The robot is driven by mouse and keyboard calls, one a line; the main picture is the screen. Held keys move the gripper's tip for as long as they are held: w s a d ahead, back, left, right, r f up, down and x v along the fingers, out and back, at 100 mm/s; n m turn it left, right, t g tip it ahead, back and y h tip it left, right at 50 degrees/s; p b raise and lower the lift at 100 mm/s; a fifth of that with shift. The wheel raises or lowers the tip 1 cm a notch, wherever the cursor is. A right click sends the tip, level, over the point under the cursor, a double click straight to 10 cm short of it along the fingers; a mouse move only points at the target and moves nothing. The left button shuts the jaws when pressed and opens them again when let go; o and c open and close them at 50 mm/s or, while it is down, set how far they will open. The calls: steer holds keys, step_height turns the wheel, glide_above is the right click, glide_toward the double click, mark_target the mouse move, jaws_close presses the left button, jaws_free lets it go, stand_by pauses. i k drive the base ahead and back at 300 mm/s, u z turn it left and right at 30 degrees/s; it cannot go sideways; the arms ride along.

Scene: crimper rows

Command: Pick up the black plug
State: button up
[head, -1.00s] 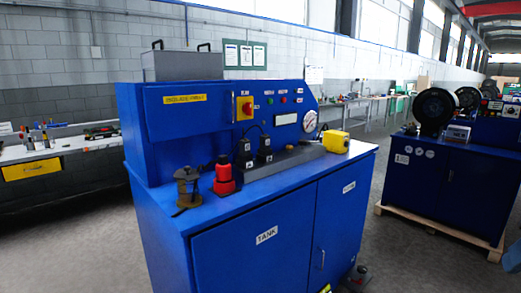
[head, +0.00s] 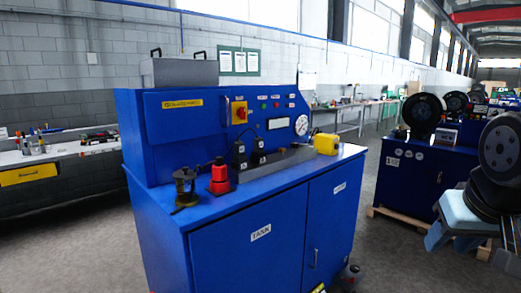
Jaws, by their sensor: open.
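Two black plugs stand side by side on the blue machine's top, against its upright panel: the left plug (head: 239,155) and the right plug (head: 258,151). Both are upright, with a pale mark low on the front and a dark cable rising from the top. They are small, and how they are seated cannot be made out. My gripper (head: 459,245), pale blue and grey, hangs at the right edge of the head view below dark round joints of my arm. It is open and empty, well to the right of the plugs and apart from the machine.
On the blue machine (head: 262,235), a red bottle-like part (head: 219,180) and a brown metal fixture (head: 185,188) stand left of the plugs. Another blue machine (head: 410,175) stands behind my arm.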

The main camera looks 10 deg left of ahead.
mark_target(258, 143)
steer(key=u, duration=0.05)
steer(key=i, duration=1)
steer(key=z, duration=0.05)
